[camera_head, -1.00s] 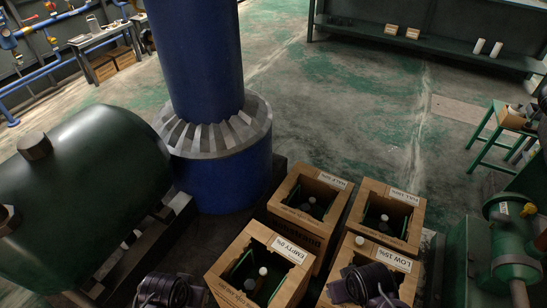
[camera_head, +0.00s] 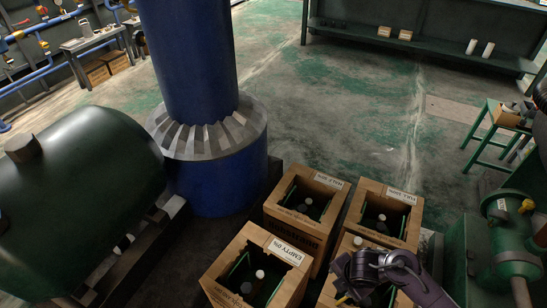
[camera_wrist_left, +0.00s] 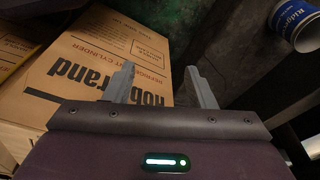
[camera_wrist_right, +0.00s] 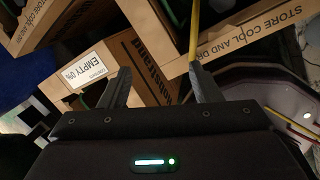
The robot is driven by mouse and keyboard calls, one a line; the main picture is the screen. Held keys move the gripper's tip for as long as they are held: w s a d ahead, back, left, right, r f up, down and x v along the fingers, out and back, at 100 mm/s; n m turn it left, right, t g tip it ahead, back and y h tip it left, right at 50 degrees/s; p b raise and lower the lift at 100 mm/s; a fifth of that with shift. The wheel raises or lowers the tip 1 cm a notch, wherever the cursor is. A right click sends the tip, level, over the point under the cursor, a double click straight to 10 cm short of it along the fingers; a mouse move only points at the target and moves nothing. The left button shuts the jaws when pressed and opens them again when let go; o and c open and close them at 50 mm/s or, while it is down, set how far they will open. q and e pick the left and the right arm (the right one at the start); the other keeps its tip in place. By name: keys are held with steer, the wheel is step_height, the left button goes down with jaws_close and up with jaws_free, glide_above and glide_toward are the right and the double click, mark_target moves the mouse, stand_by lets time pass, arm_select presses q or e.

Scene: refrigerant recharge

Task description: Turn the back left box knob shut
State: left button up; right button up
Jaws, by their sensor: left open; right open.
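The back left box (camera_head: 283,215) is an open-topped cardboard box labelled HALF 50% in the head view. A dark knob (camera_head: 302,208) and a lighter round top (camera_head: 309,200) show inside it; the knob's setting cannot be told. My right gripper (camera_wrist_right: 158,85) is open with nothing between its fingers. In the head view the right wrist is over the front right box, in front of the back left box. My left gripper (camera_wrist_left: 160,85) is open and empty beside a printed cardboard box (camera_wrist_left: 95,75). It is outside the head view.
The EMPTY 0% box (camera_head: 225,268), the back right FULL box (camera_head: 365,228) and the partly covered front right box (camera_head: 328,288) stand close by. A blue column (camera_head: 225,180) and green tank (camera_head: 75,200) are left; green machinery (camera_head: 510,240) is right.

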mark_target(366, 300)
steer(key=d+f+n+g, duration=0.1)
steer(key=d, duration=0.2)
steer(key=s+d+f+n, duration=0.1)
steer(key=d+n, duration=0.1)
steer(key=d, duration=0.1)
steer(key=s+d+f+n+g, duration=0.1)
steer(key=d+n, duration=0.1)
steer(key=d, duration=0.1)
steer(key=shift+d+f+g, duration=0.2)
steer(key=shift+f+g, duration=0.1)
steer(key=shift+f, duration=0.05)
arm_select(q)
steer(key=s+f, duration=0.7)
steer(key=f, duration=0.2)
arm_select(e)
steer(key=shift+s+d+f, duration=0.15)
steer(key=shift+f, duration=0.2)
step_height(366, 300, down, 5)
steer(key=shift+f+b, duration=0.2)
steer(key=shift+b, duration=0.9)
arm_select(q)
steer(key=w+r, duration=0.4)
steer(key=shift+w+d, duration=0.2)
steer(key=shift+d, duration=0.1)
arm_select(e)
steer(key=shift+f, duration=0.8)
arm_select(q)
steer(key=shift+r, duration=0.1)
arm_select(e)
steer(key=c, duration=1)
